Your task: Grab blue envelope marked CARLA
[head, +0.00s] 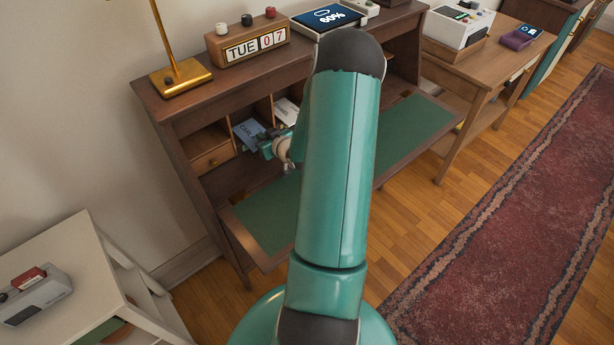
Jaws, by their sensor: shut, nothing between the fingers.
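The blue envelope marked CARLA (247,132) stands tilted in a pigeonhole of the brown wooden desk (180,116). Only the start of its name shows; its right part is close to my gripper. My gripper (264,143) is at the front of the pigeonholes, just right of and below the envelope, and looks small and partly hidden by my own arm. Its fingers are shut with nothing seen between them. I cannot tell whether the fingertips touch the envelope. A white envelope (287,110) stands in the compartment to the right.
The green writing flap (262,222) is folded down below my gripper. A small drawer (213,158) is left of the envelope. A brass lamp (180,78) and a calendar block (248,45) stand on the desk top. A white table (75,265) is at lower left.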

